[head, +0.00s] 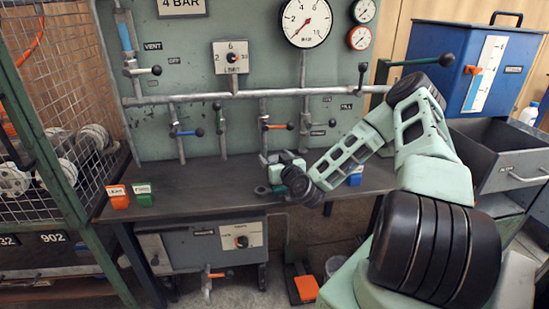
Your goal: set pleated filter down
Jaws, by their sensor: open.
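My gripper (273,170) is low over the dark workbench (215,180), near its middle, at the end of my pale green arm. It is small in the head view, and its jaws are open. I cannot make out a pleated filter for certain. A small dark grey round piece (262,191) lies on the bench just below the gripper in the picture. I cannot tell whether it touches the jaws. My wrist hides part of the bench right of the gripper.
A green panel (200,60) with gauges, pipes and valve levers stands behind the bench. Orange (118,197) and green (143,195) labelled blocks sit at the bench's left end. A blue block (355,176) is right of my wrist. The bench between is mostly clear.

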